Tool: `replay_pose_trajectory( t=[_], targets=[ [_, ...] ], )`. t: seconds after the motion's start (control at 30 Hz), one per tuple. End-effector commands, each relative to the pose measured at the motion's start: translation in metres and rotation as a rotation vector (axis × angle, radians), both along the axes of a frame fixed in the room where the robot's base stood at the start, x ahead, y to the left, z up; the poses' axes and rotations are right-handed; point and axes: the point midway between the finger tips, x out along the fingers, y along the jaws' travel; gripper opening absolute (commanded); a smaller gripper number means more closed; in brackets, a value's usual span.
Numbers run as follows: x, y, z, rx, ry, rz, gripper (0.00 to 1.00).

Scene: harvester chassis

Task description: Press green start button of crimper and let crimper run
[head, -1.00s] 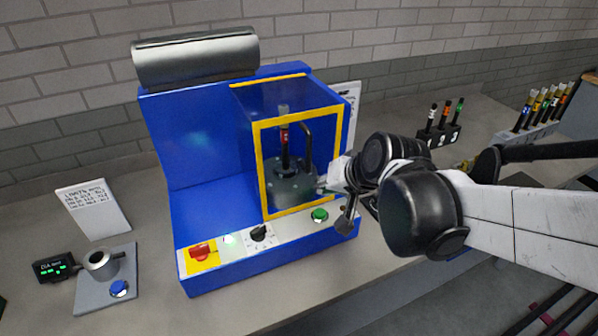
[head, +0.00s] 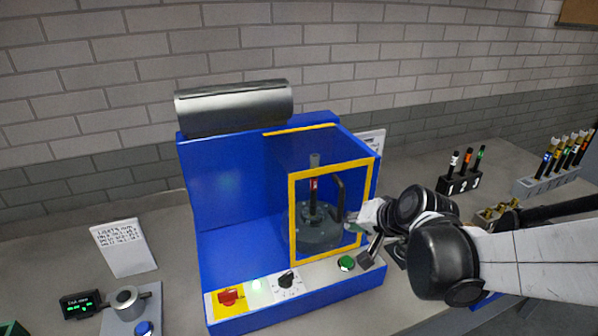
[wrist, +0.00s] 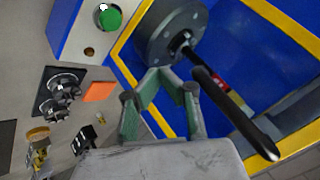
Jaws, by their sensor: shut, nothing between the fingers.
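The crimper is a blue machine (head: 235,235) with a yellow-edged window (head: 294,225) around a dark grey round fixture (head: 312,232). An upright tool with a red band (head: 314,185) stands in the fixture. The green start button (head: 346,263) is on the front panel at right; in the wrist view it is at the top left (wrist: 109,18). My gripper (head: 352,222) is at the window's right edge, above the button and apart from it. In the wrist view, my greenish fingers (wrist: 170,73) are closed together by the fixture and black handle (wrist: 235,105), holding nothing; contact is unclear.
The panel also bears a red switch (head: 229,296) and a black knob (head: 287,279). A gauge cup (head: 126,300) and note card (head: 123,247) are at left. A tool rack (head: 460,183) and a longer rack (head: 545,180) stand at right, behind my arm.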

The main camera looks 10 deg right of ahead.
Motion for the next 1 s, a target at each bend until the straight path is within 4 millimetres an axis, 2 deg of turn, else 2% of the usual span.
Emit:
replay_pose_trajectory(
  t=[0.27, 0.8, 1.0],
  targets=[
    [0.000, 0.000, -0.010, -0.001, 0.000, 0.001, 0.00],
    [0.000, 0.000, -0.074, -0.001, 0.000, 0.001, 0.00],
    [0.000, 0.000, -0.087, -0.001, 0.000, 0.001, 0.00]
  ],
)
